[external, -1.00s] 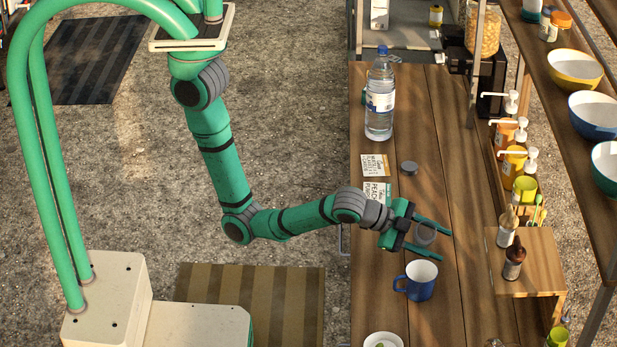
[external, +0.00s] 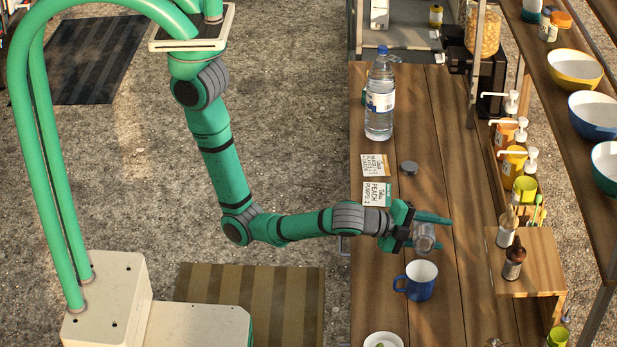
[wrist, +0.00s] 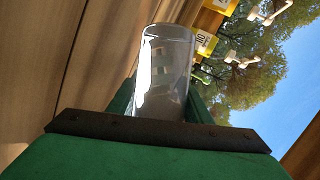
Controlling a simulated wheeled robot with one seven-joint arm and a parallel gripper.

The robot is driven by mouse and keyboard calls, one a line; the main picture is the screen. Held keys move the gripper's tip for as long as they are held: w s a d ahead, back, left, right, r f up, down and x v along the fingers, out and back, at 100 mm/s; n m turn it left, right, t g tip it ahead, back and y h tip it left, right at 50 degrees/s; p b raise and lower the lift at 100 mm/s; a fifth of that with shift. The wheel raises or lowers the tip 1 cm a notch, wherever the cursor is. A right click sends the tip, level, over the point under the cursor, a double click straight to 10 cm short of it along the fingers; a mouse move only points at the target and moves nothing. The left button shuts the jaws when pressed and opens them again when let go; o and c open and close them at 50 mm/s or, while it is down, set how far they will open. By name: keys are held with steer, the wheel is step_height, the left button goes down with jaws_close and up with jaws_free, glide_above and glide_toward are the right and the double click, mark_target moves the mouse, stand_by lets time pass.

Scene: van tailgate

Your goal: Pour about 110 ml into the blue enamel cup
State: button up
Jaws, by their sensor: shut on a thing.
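The blue enamel cup (external: 419,286) stands upright on the wooden counter, with its handle to the left and a pale inside. I cannot tell whether liquid is in it. My gripper (external: 424,232) is shut on a clear, greyish cylindrical vessel (external: 425,243), just beyond and above the cup and apart from it. In the wrist view the vessel (wrist: 165,70) sits between the fingers, with bright reflections on its wall. The vessel looks tilted in the external view. Its contents cannot be made out, and no stream shows.
A large water bottle (external: 380,100) with a blue cap stands farther back on the counter (external: 440,130). Two cards and a grey round lid (external: 408,167) lie nearer. A white bowl (external: 383,341) is at the front. A small wooden stand (external: 540,255) with bottles is to the right.

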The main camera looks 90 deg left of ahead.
mark_target(424, 233)
steer(key=shift+d+r+m+t+y, duration=0.2)
steer(key=shift+r+m, duration=0.15)
steer(key=shift+r, duration=0.15)
steer(key=shift+d+r+m+t+y, duration=0.1)
steer(key=shift+d+r+m+y, duration=0.1)
steer(key=shift+r+m, duration=0.25)
steer(key=shift+r+m+t+y, duration=0.3)
steer(key=shift+r+m+y, duration=0.3)
steer(key=shift+r, duration=0.65)
stand_by(1.0)
steer(key=shift+d+r+m, duration=0.3)
steer(key=shift+d+r, duration=0.05)
steer(key=shift+r, duration=0.05)
stand_by(1.0)
